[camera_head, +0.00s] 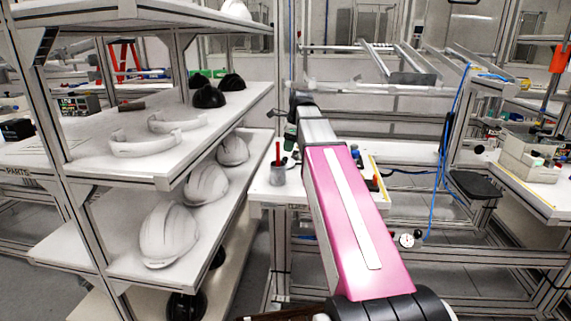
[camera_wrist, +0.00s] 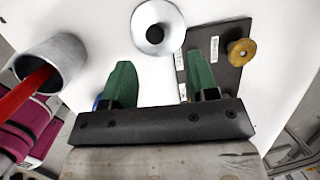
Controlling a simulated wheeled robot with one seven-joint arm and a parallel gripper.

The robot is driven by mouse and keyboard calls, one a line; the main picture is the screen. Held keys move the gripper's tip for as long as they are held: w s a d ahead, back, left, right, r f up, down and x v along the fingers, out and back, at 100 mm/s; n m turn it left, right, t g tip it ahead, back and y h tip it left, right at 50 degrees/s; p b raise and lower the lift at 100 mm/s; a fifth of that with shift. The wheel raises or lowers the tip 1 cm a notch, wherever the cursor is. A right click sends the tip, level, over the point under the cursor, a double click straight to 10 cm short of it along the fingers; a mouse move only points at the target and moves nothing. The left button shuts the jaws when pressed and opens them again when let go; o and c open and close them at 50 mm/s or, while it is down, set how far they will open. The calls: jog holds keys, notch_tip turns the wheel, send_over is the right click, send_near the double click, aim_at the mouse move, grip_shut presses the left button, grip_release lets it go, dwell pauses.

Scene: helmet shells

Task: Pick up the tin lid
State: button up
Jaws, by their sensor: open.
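The tin lid (camera_wrist: 158,27) shows in the wrist view as a round silvery disc with a black centre, lying on the white table top at the upper middle. My gripper (camera_wrist: 160,80) is open, with its two green fingers apart and nothing between them. The lid lies beyond the fingertips, roughly in line with the gap between them; the height between them is hard to tell. In the head view I cannot make out the lid, and my pink arm covers part of the small table (camera_head: 262,190).
A grey cup (camera_wrist: 60,58) with a red stick stands left of the fingers; the cup also shows in the head view (camera_head: 277,176). A dark labelled plate (camera_wrist: 215,55) with a brass knob (camera_wrist: 241,52) lies right of the lid. Shelves with white helmets (camera_head: 168,236) stand left.

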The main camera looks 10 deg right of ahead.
aim_at(286, 158)
jog(key=shift+s+x, duration=0.2)
jog(key=shift+x, duration=3)
jog(key=shift+a, duration=0.2)
jog(key=c, duration=1)
